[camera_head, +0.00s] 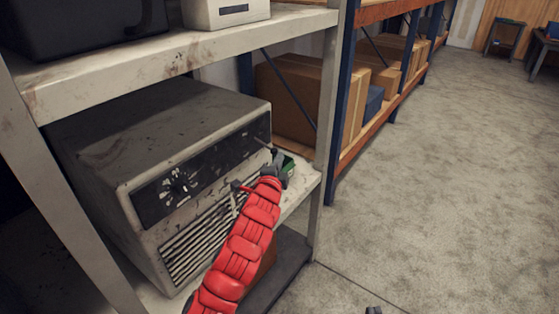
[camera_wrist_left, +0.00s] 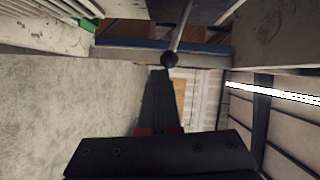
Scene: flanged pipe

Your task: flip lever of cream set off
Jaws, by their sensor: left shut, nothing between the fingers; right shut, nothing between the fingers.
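The cream set (camera_head: 150,130) is a worn, boxy unit on the shelf, with a dark front panel (camera_head: 200,172) and a slatted grille below. A thin lever with a dark ball knob (camera_head: 273,152) sticks out at the panel's right end. Its knob also shows in the left wrist view (camera_wrist_left: 169,60), on a rod from above. My left gripper (camera_head: 277,171) is shut and empty close to the knob; contact cannot be told. Its fingers show in the left wrist view (camera_wrist_left: 159,76), just below the knob. A dark tip of my right gripper (camera_head: 373,310) shows at the bottom edge, shut.
A shelf post (camera_head: 328,130) stands to the right. The upper shelf (camera_head: 180,55) hangs over the set. Cardboard boxes (camera_head: 300,105) fill the rack behind. The floor (camera_head: 440,190) at right is clear.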

